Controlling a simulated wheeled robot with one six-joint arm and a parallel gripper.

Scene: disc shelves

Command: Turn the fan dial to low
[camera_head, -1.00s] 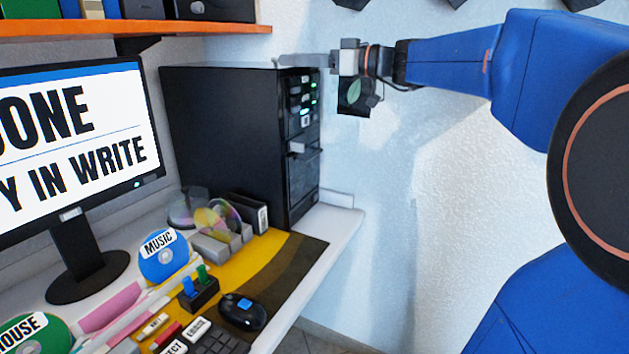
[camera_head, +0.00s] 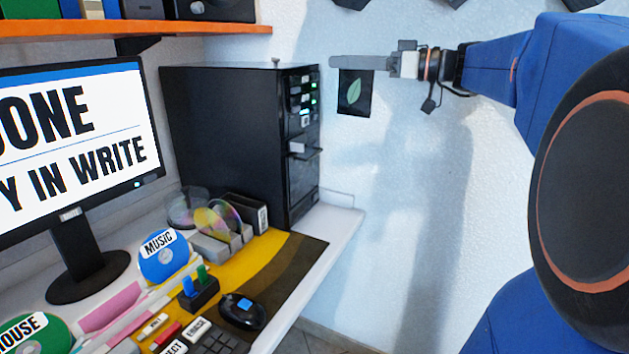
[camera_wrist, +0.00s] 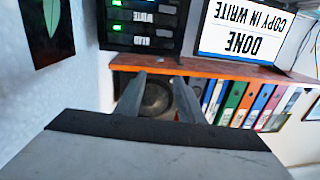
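The black tower (camera_head: 225,140) stands at the back of the desk. Its narrow front panel (camera_head: 305,95) has small white labels and green lights. A short knob-like post (camera_head: 276,64) stands on its top. I cannot make out which part is the fan dial or its setting. My gripper (camera_head: 333,62) is just right of the tower's upper front, apart from it, in front of the wall. In the wrist view my gripper (camera_wrist: 157,76) has its two fingers apart with nothing between them. The tower's front panel (camera_wrist: 140,24) shows there upside down, beyond the fingertips.
An orange shelf (camera_head: 130,29) runs above the monitor (camera_head: 80,130), left of the gripper. A leaf poster (camera_head: 356,95) hangs on the wall under the gripper. Discs, a mouse (camera_head: 242,312) and racks crowd the desk.

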